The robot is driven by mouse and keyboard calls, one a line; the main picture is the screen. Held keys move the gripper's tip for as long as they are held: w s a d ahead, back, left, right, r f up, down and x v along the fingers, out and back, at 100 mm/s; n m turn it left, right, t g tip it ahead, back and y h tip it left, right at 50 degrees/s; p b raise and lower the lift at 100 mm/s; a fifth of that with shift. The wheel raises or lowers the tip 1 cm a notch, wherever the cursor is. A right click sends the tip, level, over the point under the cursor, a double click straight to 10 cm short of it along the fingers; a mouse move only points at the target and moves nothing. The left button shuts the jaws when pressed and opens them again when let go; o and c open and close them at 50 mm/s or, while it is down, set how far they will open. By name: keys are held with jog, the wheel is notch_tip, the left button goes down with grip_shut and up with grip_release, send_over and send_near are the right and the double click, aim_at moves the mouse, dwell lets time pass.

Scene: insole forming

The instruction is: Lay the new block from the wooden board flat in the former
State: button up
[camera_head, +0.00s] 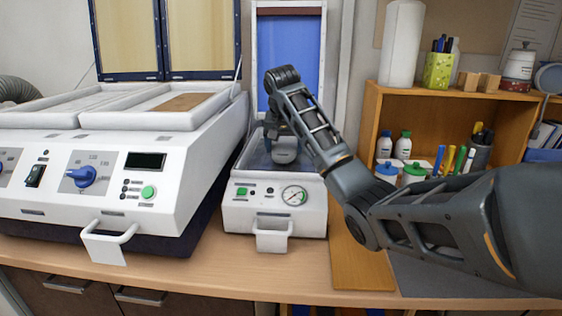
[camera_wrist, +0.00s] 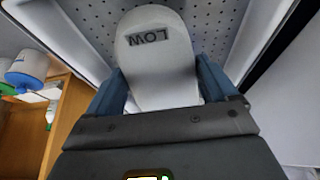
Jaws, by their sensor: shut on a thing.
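The block (camera_wrist: 160,75) is a pale grey, insole-shaped piece marked "LOW". In the wrist view, my gripper (camera_wrist: 162,85) is shut on its sides with blue fingers. The block extends over the perforated bed of the former (camera_wrist: 88,22). In the head view, my gripper (camera_head: 280,132) reaches into the opened small former (camera_head: 275,218), and the block (camera_head: 285,156) shows only partly below it. I cannot tell whether the block touches the bed. The wooden board (camera_head: 360,262) lies right of the former, partly behind my arm, with no block visible on it.
A larger white machine (camera_head: 118,200) with raised lids stands close on the left. The former's blue lid (camera_head: 305,48) stands raised behind my gripper. A wooden shelf (camera_head: 440,100) with bottles and pens is at the right. A dark mat (camera_head: 440,277) lies beside the board.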

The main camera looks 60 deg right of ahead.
jog(key=shift+w+a+f, duration=0.15)
jog(key=shift+w+f, duration=0.15)
jog(key=shift+w, duration=0.2)
jog(key=shift+f+p, duration=0.45)
jog(key=shift+f, duration=1.55)
jog(key=o, duration=1.4)
jog(key=shift+c, duration=0.2)
jog(key=p+v, duration=0.2)
jog(key=v, duration=0.8)
jog(key=shift+r, duration=0.45)
jog(key=shift+a+r+p, duration=0.15)
jog(key=shift+r+p, duration=0.25)
jog(key=shift+p, duration=0.1)
jog(key=shift+s+a+r, duration=0.1)
jog(key=shift+s+a, duration=0.05)
jog(key=shift+a, duration=0.05)
